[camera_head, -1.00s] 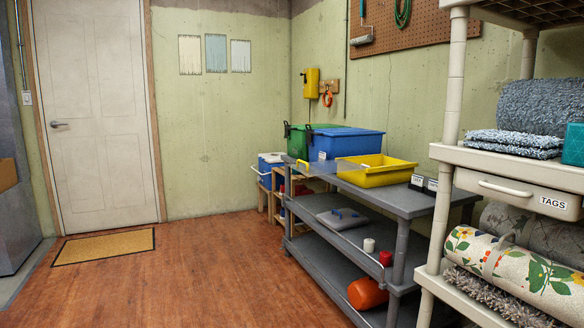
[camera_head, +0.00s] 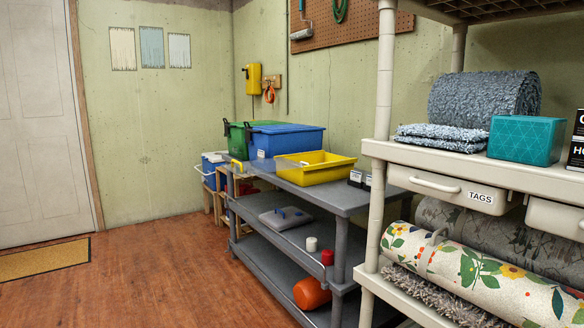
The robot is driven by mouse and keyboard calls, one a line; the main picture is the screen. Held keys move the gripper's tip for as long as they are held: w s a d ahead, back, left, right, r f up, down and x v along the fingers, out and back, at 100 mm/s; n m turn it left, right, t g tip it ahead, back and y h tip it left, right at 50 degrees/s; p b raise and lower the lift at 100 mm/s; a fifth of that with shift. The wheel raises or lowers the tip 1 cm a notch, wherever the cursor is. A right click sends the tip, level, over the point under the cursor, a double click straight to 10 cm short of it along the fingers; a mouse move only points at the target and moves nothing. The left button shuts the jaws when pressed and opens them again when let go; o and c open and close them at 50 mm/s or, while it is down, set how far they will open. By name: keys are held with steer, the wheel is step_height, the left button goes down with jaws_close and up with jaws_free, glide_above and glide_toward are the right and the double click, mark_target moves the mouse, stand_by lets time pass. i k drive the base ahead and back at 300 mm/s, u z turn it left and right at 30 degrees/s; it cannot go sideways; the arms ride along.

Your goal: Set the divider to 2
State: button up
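No divider can be made out for certain, and no mark 2 is legible. A yellow tray (camera_head: 325,170) stands on the top shelf of the grey cart (camera_head: 345,200). Small dark holders with white faces (camera_head: 360,180) stand to its right. The beige shelf unit (camera_head: 400,152) at the right has a drawer labelled TAGS (camera_head: 447,188) and another drawer (camera_head: 556,217) partly in view. Black signs with white letters (camera_head: 577,152) are cut off at the right edge. My gripper is not in view.
Blue (camera_head: 287,141) and green (camera_head: 236,135) bins stand behind the tray. A teal box (camera_head: 526,139), rugs and a flowered roll (camera_head: 490,272) fill the shelves.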

mark_target(323, 167)
steer(key=u, duration=0.35)
steer(key=i, duration=0.4)
steer(key=u, duration=0.65)
steer(key=i, duration=1.7)
steer(key=z, duration=0.95)
